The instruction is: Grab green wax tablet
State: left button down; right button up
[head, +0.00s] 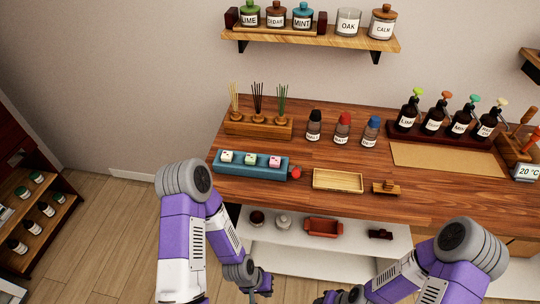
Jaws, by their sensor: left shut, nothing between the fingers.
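A blue tray (236,173) on the wooden table holds three small wax tablets in a row. The left tablet (227,156) looks pale, the middle tablet (250,158) looks green, and the right tablet (275,161) looks pink; their faces are small. My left gripper (262,288) is low at the bottom of the head view, in front of the table and well below the tray, shut and empty. My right gripper (324,298) shows only partly at the bottom edge, and its fingers cannot be made out.
A red knob (295,172) is at the tray's right end. A shallow wooden tray (338,180) lies to the right. A reed diffuser stand (258,126) is behind. Several pump bottles (434,120) stand at the back right. A white lower shelf (330,258) holds small items.

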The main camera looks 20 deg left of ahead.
aim_at(251, 160)
jog(key=i, duration=0.2)
jog(key=u, duration=0.8)
